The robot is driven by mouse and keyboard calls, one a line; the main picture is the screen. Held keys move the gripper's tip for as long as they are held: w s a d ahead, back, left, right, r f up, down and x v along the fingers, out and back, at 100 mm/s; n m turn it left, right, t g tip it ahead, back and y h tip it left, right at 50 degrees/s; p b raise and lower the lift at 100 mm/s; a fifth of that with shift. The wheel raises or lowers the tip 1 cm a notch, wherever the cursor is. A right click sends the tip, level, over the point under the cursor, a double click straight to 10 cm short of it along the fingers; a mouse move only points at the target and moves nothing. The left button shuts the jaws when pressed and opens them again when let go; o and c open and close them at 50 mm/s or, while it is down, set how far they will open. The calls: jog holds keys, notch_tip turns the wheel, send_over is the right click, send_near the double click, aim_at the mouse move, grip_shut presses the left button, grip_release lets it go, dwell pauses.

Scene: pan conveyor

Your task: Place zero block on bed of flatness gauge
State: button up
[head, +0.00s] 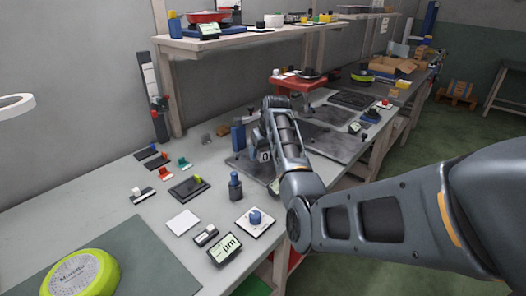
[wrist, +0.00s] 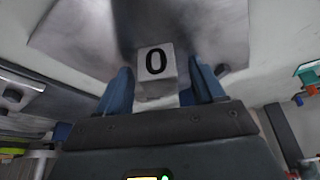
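The zero block (wrist: 156,64) is a small pale block with a black 0 on one face. In the wrist view it stands between the two blue fingers of my gripper (wrist: 161,72). A gap shows between the block and the right finger, and a smaller one at the left, so the gripper looks open around it. In the head view the block (head: 264,156) shows beside my arm, over a grey flat plate (head: 240,165) that looks like the gauge bed. The same grey surface (wrist: 80,30) lies behind the block in the wrist view. My arm hides much of the gauge.
On the near bench are a display box (head: 224,249), a white plate with a blue knob (head: 255,221), a dark blue cylinder (head: 235,186) and a dark tray (head: 188,188). A green-yellow round device (head: 82,273) lies at front left.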

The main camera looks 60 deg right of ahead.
jog(key=v, duration=1.2)
jog(key=shift+r, duration=0.2)
